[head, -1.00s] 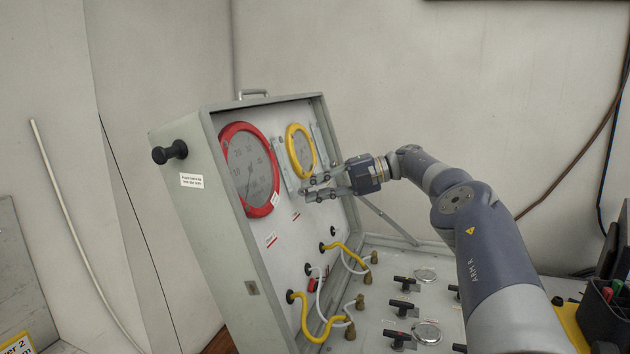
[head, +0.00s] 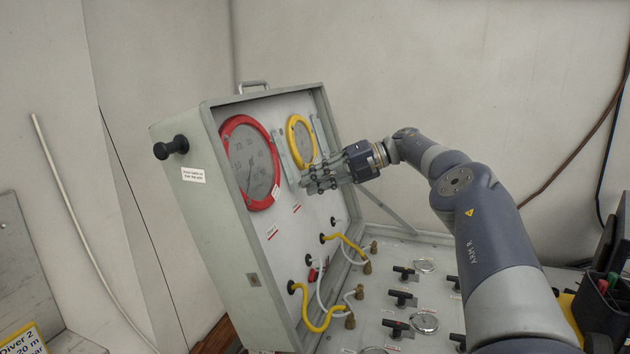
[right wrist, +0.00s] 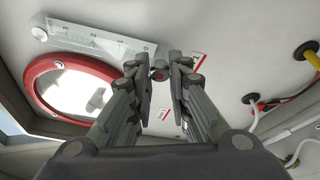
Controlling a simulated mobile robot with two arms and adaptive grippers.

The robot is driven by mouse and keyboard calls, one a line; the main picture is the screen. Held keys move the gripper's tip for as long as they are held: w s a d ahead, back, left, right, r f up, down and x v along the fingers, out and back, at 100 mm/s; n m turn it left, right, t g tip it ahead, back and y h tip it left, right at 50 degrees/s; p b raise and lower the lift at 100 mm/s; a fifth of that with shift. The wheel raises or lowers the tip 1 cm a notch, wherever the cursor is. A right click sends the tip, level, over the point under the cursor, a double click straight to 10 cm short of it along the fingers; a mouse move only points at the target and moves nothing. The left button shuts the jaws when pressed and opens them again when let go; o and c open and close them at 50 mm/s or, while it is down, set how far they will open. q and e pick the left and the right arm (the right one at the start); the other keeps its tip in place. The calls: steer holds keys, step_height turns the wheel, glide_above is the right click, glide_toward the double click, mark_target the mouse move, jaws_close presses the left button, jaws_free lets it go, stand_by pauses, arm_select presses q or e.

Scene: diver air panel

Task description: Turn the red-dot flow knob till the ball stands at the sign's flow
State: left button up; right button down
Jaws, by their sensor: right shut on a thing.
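The tube's scale shows; I cannot make out the ball's place. In the head view the right gripper (head: 308,182) is at the lower end of the tube (head: 287,160) between the red and yellow gauges, and its fingers hide the knob. The sign (head: 22,341) is cut off at the lower left; "Diver 2" and "20 m" show, but no flow figure. My left gripper is not in view.
The red gauge (head: 250,163) and yellow gauge (head: 301,142) flank the tube on the upright panel. Yellow hoses (head: 318,322) and white hoses hang below. Several black valve handles (head: 402,298) stand on the lower panel. A black holder (head: 600,310) is at the right.

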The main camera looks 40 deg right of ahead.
steer(key=shift+f, duration=0.1)
steer(key=c, duration=1.5)
jaws_free()
steer(key=shift+s, duration=0.15)
steer(key=shift+o, duration=0.2)
